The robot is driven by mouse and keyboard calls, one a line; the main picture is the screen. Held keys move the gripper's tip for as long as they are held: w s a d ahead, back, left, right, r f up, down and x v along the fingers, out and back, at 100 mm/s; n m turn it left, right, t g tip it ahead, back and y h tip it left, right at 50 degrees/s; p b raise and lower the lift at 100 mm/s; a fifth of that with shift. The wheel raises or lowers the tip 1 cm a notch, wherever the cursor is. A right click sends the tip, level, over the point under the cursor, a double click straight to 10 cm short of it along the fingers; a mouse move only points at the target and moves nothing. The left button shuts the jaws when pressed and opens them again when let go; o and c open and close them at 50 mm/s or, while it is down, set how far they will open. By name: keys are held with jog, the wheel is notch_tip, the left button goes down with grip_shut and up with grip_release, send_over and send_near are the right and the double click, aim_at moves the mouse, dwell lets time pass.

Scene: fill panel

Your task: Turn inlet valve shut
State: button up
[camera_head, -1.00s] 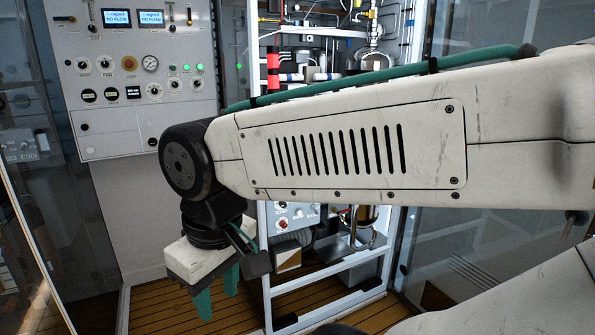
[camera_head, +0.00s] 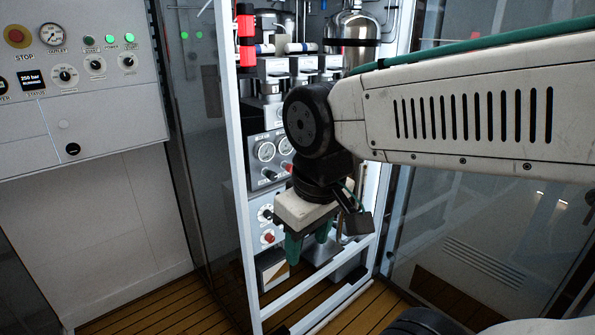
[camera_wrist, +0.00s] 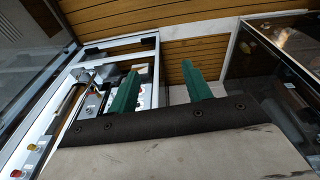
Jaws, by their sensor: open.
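My gripper (camera_head: 308,249) points down in front of the white-framed equipment rack in the head view. Its two green fingers are apart with nothing between them. The fingers (camera_wrist: 160,88) also show spread and empty in the wrist view. I cannot make out which part is the inlet valve. The grey control panel (camera_head: 78,88) at the left carries a pressure gauge, a red stop button and several knobs. A small screen on it reads 250 bar. The rack (camera_head: 246,150) holds gauges and a silver cylinder (camera_head: 352,38), and my arm hides part of it.
The rack's white frame bars (camera_head: 330,282) stand close behind my gripper. Glass panels stand on both sides of the rack. The wooden floor (camera_head: 165,310) is bare in front of the control panel.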

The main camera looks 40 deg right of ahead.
jog(key=w+d+f+n+t+h, duration=0.1)
jog(key=w+d+n+t, duration=0.2)
jog(key=w, duration=0.4)
jog(key=w+d+f+n+h, duration=0.1)
jog(key=w+d+n, duration=0.25)
jog(key=w, duration=0.45)
jog(key=n+t+y, duration=0.1)
jog(key=n+t, duration=0.8)
jog(key=n, duration=0.9)
send_near(274, 176)
notch_tip(274, 176, down, 4)
jog(key=w+d+n+t+y, duration=0.1)
jog(key=d+n+t+y, duration=0.2)
jog(key=n, duration=0.6)
jog(key=shift+m+t, duration=0.25)
jog(key=shift+t, duration=0.25)
jog(key=w, duration=0.2)
jog(key=w+a, duration=0.1)
jog(key=w, duration=0.2)
jog(key=w+a, duration=0.1)
jog(key=w, duration=0.1)
jog(key=shift+w+r, duration=0.2)
jog(key=shift+w, duration=0.15)
jog(key=c, duration=1)
